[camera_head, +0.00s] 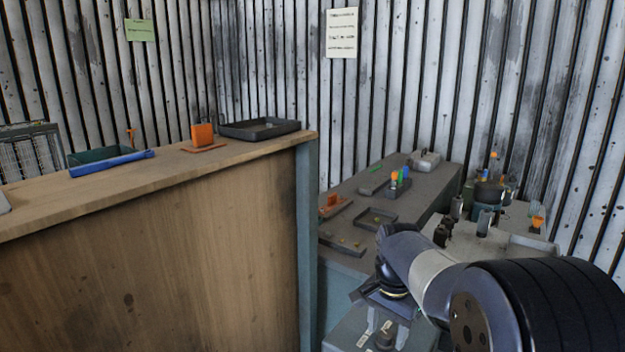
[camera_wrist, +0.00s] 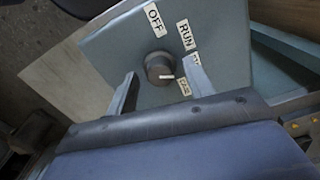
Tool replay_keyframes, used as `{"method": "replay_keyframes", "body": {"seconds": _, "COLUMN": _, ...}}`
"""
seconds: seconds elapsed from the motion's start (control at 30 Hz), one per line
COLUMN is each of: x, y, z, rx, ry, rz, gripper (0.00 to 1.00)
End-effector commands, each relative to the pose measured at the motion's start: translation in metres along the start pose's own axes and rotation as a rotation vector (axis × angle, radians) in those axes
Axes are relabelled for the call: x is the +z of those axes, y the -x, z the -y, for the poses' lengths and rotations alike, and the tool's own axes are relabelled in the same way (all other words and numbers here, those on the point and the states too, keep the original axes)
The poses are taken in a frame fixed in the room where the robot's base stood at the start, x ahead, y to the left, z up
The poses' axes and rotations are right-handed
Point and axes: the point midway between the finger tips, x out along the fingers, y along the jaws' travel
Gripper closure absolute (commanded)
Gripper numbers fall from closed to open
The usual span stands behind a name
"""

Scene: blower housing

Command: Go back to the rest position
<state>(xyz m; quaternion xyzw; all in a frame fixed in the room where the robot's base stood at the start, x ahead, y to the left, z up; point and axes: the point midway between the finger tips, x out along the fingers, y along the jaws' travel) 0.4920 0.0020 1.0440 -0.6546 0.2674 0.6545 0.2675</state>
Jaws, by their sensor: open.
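My gripper (camera_wrist: 160,90) is open in the wrist view, with one finger on each side of a grey rotary knob (camera_wrist: 159,67). I cannot tell whether the fingers touch the knob. The knob sits on a blue-grey panel (camera_wrist: 115,55) with labels OFF, RUN and others partly hidden by the right finger. The knob's white mark points right, toward the lower labels. In the head view my arm reaches down to the same panel box (camera_head: 350,335) at the lower middle; the gripper's fingers are hard to make out there.
A tall wooden counter (camera_head: 150,260) fills the left, with a black tray (camera_head: 259,128), an orange part (camera_head: 202,136) and a blue bar (camera_head: 110,163) on top. A grey bench (camera_head: 345,225) behind the panel holds small trays and coloured tools. Machine parts (camera_head: 488,195) stand at right.

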Motion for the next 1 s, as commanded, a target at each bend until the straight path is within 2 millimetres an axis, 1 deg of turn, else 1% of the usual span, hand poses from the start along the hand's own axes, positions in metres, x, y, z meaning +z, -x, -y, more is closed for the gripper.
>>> {"method": "replay_keyframes", "body": {"seconds": 0.5, "x": 0.0, "y": -0.002, "z": 0.0, "rx": -0.001, "ry": 0.424, "rz": -0.001, "gripper": 0.5}}
{"method": "replay_keyframes", "body": {"seconds": 0.7, "x": 0.0, "y": -0.001, "z": 0.0, "rx": 0.0, "ry": 0.55, "rz": 0.0, "gripper": 0.5}}
{"method": "replay_keyframes", "body": {"seconds": 0.73, "x": 0.0, "y": 0.006, "z": 0.0, "rx": -0.001, "ry": 0.546, "rz": -0.002, "gripper": 0.5}}
{"method": "replay_keyframes", "body": {"seconds": 0.8, "x": 0.0, "y": 0.012, "z": 0.0, "rx": -0.001, "ry": 0.544, "rz": -0.002, "gripper": 0.5}}
{"method": "replay_keyframes", "body": {"seconds": 1.0, "x": 0.0, "y": 0.019, "z": 0.0, "rx": 0.0, "ry": 0.542, "rz": -0.001, "gripper": 0.5}}
